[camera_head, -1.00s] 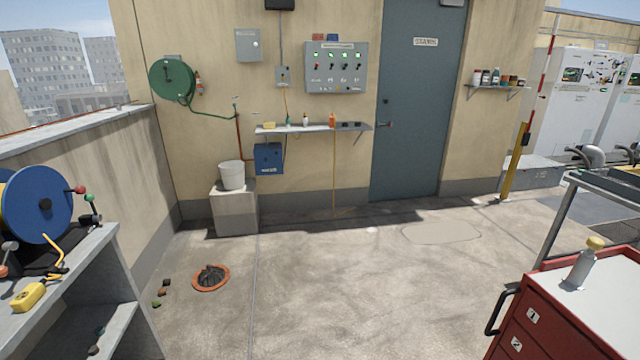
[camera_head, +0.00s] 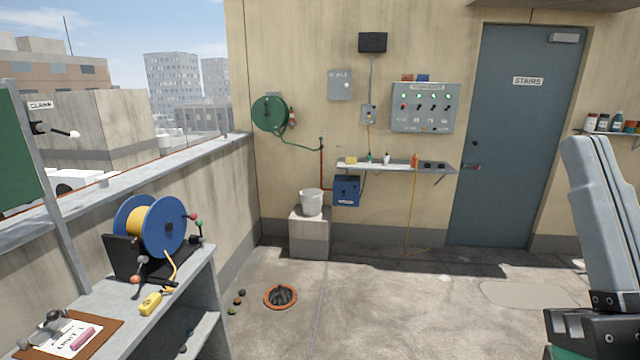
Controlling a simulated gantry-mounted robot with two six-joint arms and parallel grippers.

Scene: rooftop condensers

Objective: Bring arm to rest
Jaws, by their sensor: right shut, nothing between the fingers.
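My right arm (camera_head: 603,215) shows at the right edge of the head view, its grey link standing nearly upright. My left arm and gripper are not in view.
A shelf unit (camera_head: 205,290) at the left holds a blue cable reel (camera_head: 172,225) and a clipboard (camera_head: 100,328). A wall shelf (camera_head: 395,167) holds small bottles below a control panel (camera_head: 425,108). A white bucket (camera_head: 311,203) stands on a block. The middle floor is clear.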

